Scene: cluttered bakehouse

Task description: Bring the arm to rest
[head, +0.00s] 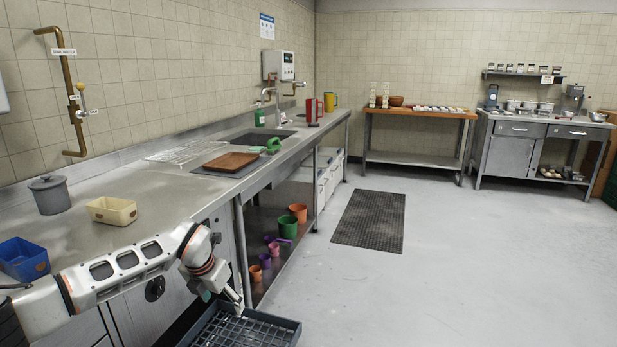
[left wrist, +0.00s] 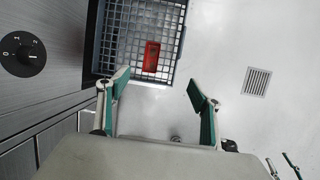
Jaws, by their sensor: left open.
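My left arm comes in from the left in the head view, and its gripper (head: 222,300) hangs low in front of the counter, pointing down. The left wrist view shows the left gripper (left wrist: 158,88) open, its two green-lined fingers apart with nothing between them. Beneath it is a dark grid-bottomed crate (head: 292,327), which also shows in the wrist view (left wrist: 183,40). A small red block (left wrist: 152,56) lies in the crate. Green-lined parts, perhaps my right gripper (left wrist: 282,165), show small and cut off at the wrist view's lower right corner.
The steel counter (head: 95,245) along the left wall carries a blue bin (head: 24,260), a cream tub (head: 112,211) and a grey pot (head: 50,195). Coloured pots, among them a green one (head: 288,227), stand on the shelf below. The floor right of the crate is clear.

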